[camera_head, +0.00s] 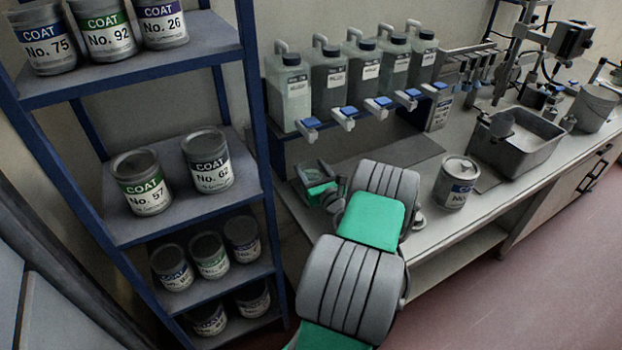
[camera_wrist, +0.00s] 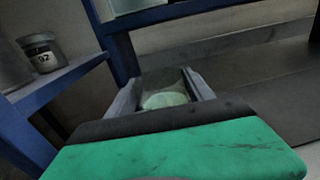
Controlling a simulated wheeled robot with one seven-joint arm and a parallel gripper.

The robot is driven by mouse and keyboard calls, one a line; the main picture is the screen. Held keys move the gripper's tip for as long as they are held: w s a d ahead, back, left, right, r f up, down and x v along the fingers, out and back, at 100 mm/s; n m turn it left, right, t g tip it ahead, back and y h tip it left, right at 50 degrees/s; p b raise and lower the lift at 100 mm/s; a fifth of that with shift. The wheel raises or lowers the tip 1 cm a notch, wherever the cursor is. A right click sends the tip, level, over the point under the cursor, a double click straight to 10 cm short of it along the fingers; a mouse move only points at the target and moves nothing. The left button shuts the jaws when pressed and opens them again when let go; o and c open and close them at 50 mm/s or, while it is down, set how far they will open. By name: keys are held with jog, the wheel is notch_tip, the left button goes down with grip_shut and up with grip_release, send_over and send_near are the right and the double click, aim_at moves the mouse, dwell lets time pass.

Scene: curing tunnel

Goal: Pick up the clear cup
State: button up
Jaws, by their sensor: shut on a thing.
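The clear cup (camera_wrist: 166,96) sits between the two grey fingers of my gripper (camera_wrist: 163,84) in the wrist view, and its see-through wall shows a pale green round patch. My gripper (camera_head: 316,180) is shut on it. In the head view my gripper is at the left end of the workbench, below the row of bottles, and my arm hides part of that area. The cup is small and hard to make out there. I cannot tell whether its base touches the bench.
A blue shelf rack (camera_head: 262,150) with several coat cans stands close on the left. Dispenser bottles (camera_head: 288,95) with blue-topped taps stand behind my gripper. A coat can (camera_head: 456,183) and a grey tub (camera_head: 515,150) stand on the bench (camera_head: 490,205) to the right. A dark mat (camera_head: 400,152) lies behind my arm.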

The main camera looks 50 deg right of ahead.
jog(key=c, duration=0.4)
jog(key=shift+r, duration=0.15)
